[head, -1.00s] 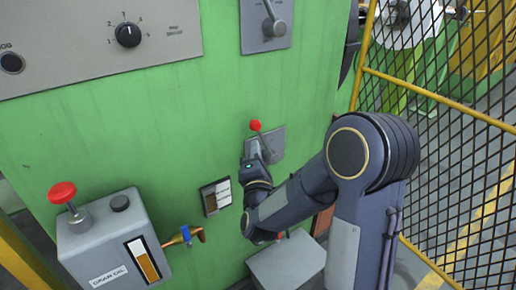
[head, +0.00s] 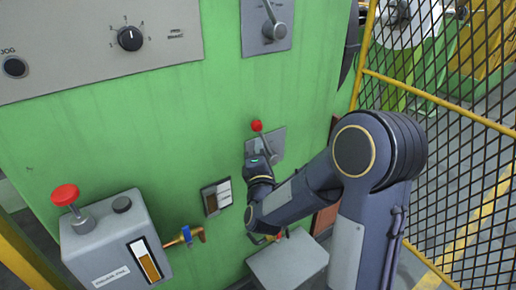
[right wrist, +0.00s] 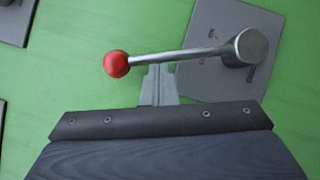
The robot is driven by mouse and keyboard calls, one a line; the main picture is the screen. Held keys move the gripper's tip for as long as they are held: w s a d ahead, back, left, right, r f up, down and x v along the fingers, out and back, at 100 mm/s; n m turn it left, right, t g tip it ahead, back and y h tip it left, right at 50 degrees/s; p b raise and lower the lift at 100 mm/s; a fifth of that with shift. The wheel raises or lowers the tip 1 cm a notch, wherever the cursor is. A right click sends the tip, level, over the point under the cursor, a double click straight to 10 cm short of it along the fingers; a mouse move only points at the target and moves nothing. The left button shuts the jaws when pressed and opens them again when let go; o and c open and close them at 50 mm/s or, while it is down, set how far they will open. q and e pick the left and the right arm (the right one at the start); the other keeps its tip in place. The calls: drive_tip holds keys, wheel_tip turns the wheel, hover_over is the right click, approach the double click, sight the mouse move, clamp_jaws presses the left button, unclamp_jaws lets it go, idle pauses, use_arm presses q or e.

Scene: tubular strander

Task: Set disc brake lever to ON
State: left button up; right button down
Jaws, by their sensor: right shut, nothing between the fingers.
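A lever with a red ball knob (head: 257,126) sits on a small grey plate (head: 278,142) on the green machine panel. In the right wrist view its red ball (right wrist: 116,64) is at the left, and its metal rod (right wrist: 185,54) runs right to a round hub (right wrist: 245,47). My right gripper (head: 258,158) is just below the knob in the head view. In the right wrist view its fingers (right wrist: 160,72) are shut and empty, tips at the rod's lower edge; I cannot tell whether they touch it. My left gripper is out of view.
Above is another lever (head: 273,25) on a grey plate. A rotary dial (head: 130,38) is at upper left. A grey oil box (head: 110,240) with a red knob (head: 65,194) stands out at lower left. A mesh fence (head: 450,130) closes the right side.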

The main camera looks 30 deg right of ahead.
drive_tip(key=shift+d+r, duration=0.15)
drive_tip(key=shift+r, duration=0.05)
drive_tip(key=shift+d+r+m+g+p, duration=0.45)
drive_tip(key=shift+m+p, duration=0.25)
drive_tip(key=shift+p, duration=0.3)
drive_tip(key=d+m+g+y+p, duration=0.1)
drive_tip(key=d+m+g+p, duration=0.2)
drive_tip(key=d+m+p, duration=0.2)
drive_tip(key=shift+w+d+r+m+y+p, duration=0.4)
drive_tip(key=shift+d+p, duration=0.4)
drive_tip(key=shift+d, duration=0.4)
drive_tip(key=shift+s+r, duration=0.1)
